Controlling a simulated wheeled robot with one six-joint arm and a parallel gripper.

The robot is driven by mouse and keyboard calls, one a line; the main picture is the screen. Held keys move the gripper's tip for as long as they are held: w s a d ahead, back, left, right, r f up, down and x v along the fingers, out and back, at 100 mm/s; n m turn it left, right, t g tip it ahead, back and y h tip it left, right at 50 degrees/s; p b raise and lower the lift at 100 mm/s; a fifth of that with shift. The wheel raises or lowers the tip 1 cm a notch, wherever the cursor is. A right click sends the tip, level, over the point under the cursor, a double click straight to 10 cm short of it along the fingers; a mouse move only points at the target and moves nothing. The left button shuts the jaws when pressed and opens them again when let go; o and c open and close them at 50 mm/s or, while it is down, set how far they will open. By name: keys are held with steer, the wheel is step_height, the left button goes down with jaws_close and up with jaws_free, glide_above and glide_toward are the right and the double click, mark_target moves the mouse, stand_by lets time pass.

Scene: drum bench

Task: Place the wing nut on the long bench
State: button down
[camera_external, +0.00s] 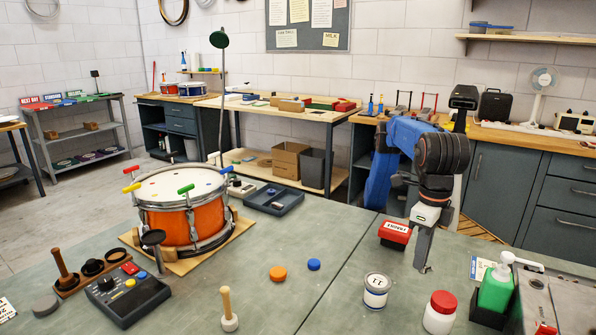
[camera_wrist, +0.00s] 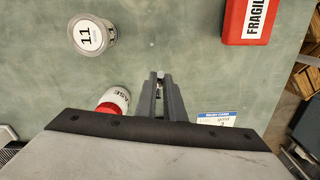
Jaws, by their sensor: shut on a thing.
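My gripper (camera_external: 424,267) points down, low over the grey-green bench top (camera_external: 330,238) in the foreground. In the wrist view its two fingers (camera_wrist: 160,82) are nearly together, closed on a small pale metal piece, the wing nut (camera_wrist: 160,74), of which only a bit shows at the tips. The fingers hide most of it. I cannot tell whether the nut touches the surface. The foreground bench is wide; I cannot tell from the frames whether it is the one called long. A wood-topped bench (camera_external: 312,113) stands behind.
A red box (camera_external: 395,232) marked fragile, a white tin (camera_external: 375,291) and a red-lidded jar (camera_external: 440,312) stand around the gripper. A green bottle (camera_external: 495,289) is at right. An orange drum (camera_external: 190,222) stands left.

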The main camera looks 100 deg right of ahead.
steer(key=shift+f, duration=2.35)
steer(key=shift+f, duration=0.2)
steer(key=c, duration=1.9)
jaws_free()
steer(key=shift+o, duration=0.2)
step_height(320, 180, up, 8)
steer(key=shift+f, duration=0.25)
